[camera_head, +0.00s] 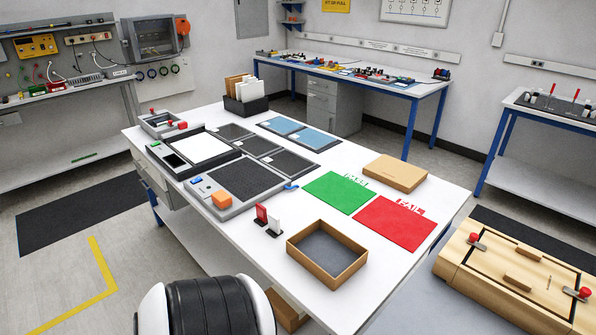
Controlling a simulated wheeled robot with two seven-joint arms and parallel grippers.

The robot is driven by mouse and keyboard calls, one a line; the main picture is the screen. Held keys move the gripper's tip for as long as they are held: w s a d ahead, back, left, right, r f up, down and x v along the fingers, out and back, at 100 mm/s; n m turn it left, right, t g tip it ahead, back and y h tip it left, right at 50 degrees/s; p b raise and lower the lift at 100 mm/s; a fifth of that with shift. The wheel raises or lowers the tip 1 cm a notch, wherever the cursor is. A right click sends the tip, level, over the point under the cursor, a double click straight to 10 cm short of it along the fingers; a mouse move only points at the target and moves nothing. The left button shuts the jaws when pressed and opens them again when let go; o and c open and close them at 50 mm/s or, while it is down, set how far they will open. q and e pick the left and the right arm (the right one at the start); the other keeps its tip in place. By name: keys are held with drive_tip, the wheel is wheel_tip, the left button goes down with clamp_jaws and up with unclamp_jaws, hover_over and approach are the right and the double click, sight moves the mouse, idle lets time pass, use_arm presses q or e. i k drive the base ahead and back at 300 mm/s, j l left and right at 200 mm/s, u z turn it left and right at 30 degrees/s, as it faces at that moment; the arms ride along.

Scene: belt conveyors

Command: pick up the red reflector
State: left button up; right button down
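A small upright red piece (262,213), which looks like the red reflector, stands on the white table (330,160). It is near the table's front edge, beside a similar white piece (274,222) on a dark base. Its fine shape is too small to tell. Neither of my grippers shows in the head view. A black and white rounded part of my own body shows at the bottom, apart from the red piece.
An open brown tray (326,280) lies right of the red piece. Behind are green (340,192) and red (395,223) mats and a closed cardboard box (395,173). An orange-topped device (222,200) stands to the left. A wooden case (520,280) is at far right.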

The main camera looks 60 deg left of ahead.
sight(262, 220)
drive_tip(key=u, duration=2.35)
drive_tip(key=i+j, duration=0.15)
drive_tip(key=j, duration=0.2)
drive_tip(key=i+j, duration=0.2)
drive_tip(key=j, duration=0.15)
drive_tip(key=i+j, duration=0.15)
drive_tip(key=j, duration=0.2)
drive_tip(key=i+j, duration=0.15)
drive_tip(key=j, duration=0.2)
